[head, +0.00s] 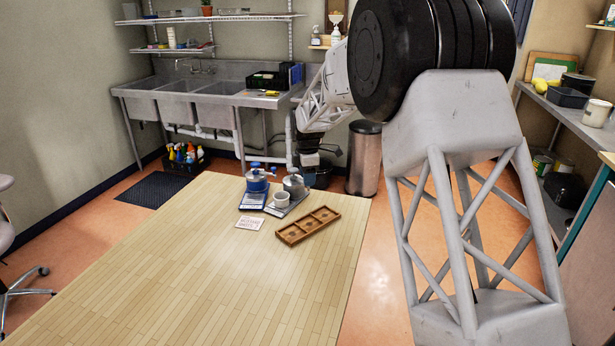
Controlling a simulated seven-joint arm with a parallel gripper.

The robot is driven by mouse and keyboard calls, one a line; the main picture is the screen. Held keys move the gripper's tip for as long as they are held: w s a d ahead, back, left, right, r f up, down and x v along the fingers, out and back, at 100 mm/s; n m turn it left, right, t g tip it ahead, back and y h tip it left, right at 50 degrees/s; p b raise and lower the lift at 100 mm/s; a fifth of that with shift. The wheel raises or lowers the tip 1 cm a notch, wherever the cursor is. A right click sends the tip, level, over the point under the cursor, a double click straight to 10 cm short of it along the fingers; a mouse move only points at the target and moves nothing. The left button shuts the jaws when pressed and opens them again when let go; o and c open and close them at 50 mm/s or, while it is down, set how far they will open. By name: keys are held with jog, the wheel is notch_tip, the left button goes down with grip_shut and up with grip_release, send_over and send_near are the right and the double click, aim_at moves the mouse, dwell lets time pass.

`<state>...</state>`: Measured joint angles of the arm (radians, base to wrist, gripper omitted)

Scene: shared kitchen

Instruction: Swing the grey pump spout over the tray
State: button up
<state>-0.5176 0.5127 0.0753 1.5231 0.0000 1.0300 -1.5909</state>
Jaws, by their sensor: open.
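A grey pump container (295,186) with a rounded top stands near the far right part of the wooden table. Its spout is too small to make out, so I cannot tell which way it points. A wooden tray (288,237) with three compartments lies in front of it, to the right. A small dark object seems to lie in each compartment. My gripper (311,176) is at the table's far edge, just behind and right of the grey pump. It is open and appears apart from the pump; its fingertips are hard to make out.
A blue pump container (257,181) stands left of the grey one, with a blue flat base (252,201) before it. A white cup (281,200) stands on a grey flat base (290,208). A printed card (249,223) lies nearby. The near table (190,270) is clear.

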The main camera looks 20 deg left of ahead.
grip_shut()
jog(key=shift+s+a+m, duration=0.1)
jog(key=shift+m, duration=0.2)
jog(key=s+a+m, duration=0.1)
jog(key=m, duration=0.2)
jog(key=s+a+m, duration=0.1)
jog(key=a+m, duration=0.1)
jog(key=m, duration=0.1)
jog(key=s+a+m, duration=0.1)
jog(key=a+m, duration=0.1)
jog(key=m, duration=0.2)
jog(key=shift+s+a, duration=0.1)
jog(key=shift+s, duration=0.05)
jog(key=shift+a+m, duration=0.65)
jog(key=shift+m, duration=0.45)
jog(key=shift+a+m, duration=0.6)
jog(key=shift+m, duration=0.5)
